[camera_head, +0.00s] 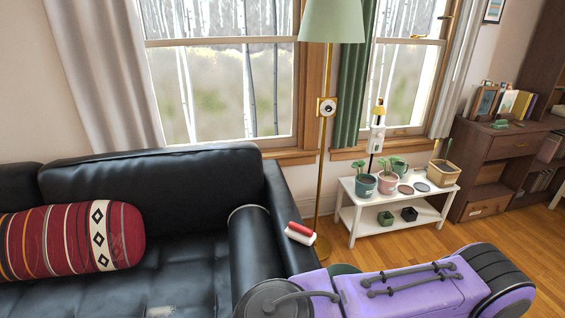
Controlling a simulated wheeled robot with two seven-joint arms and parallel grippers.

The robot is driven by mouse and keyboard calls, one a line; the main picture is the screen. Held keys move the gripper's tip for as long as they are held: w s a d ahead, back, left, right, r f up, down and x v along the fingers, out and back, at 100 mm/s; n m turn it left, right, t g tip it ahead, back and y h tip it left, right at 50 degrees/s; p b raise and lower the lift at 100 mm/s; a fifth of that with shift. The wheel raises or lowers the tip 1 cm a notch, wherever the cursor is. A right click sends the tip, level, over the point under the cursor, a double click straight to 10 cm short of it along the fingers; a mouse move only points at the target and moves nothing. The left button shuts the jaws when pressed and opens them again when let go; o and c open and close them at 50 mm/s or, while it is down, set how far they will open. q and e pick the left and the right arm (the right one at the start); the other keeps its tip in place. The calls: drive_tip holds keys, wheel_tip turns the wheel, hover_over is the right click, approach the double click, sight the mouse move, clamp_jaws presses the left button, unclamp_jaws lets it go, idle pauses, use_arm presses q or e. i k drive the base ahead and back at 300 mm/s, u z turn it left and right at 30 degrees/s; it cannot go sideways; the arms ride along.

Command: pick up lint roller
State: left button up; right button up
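The lint roller (299,233) lies on the right armrest of the black sofa (150,182), near the armrest's outer edge. Its red handle part points up and left, and its white roller part is on the lower side. Nothing holds it. Neither my left nor my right gripper shows in the head view.
A red striped bolster (72,240) lies on the sofa seat. A floor lamp (332,22) stands just behind the armrest. A low white table (375,226) with several potted plants is to the right, before a brown shelf (492,165). Wooden floor shows around it.

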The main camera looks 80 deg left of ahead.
sight(299, 233)
drive_tip(key=u, duration=1.95)
